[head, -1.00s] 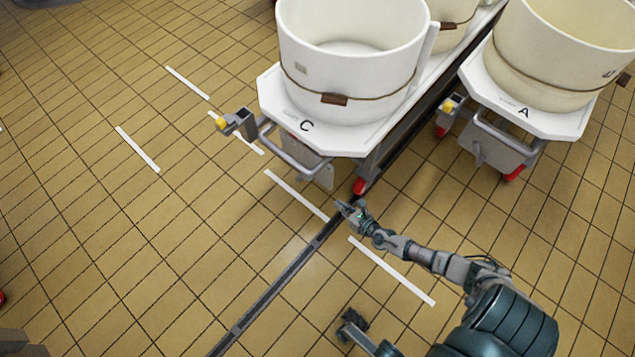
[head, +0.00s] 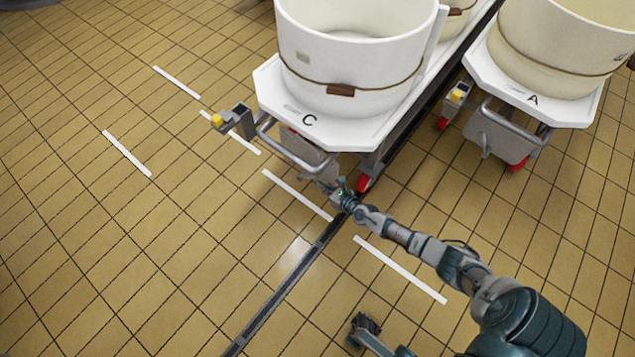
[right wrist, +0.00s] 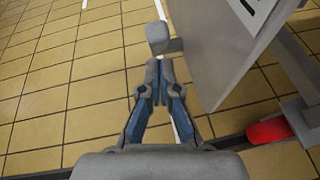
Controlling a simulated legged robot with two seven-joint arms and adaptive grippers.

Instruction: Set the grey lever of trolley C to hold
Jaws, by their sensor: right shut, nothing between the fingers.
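Trolley C (head: 262,88) stands at upper middle in the head view, its white deck marked C. Below the deck hangs a grey box, whose panel (right wrist: 205,50) fills the upper right of the right wrist view. A grey block-ended lever (right wrist: 158,35) sticks out from this panel on a short stem. In the head view it is too small to tell apart. My right gripper (head: 327,186) is shut and empty by the box's lower front. In the right wrist view its fingertips (right wrist: 159,68) are just below the lever's end; I cannot tell whether they touch.
A grey push bar (head: 285,150) crosses trolley C's front, with a yellow-topped fitting (head: 217,120) at its left. A red wheel part (head: 365,183) is right of my gripper. Trolley A (head: 560,112) stands to the right. The tiled floor (head: 130,240) at left is clear.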

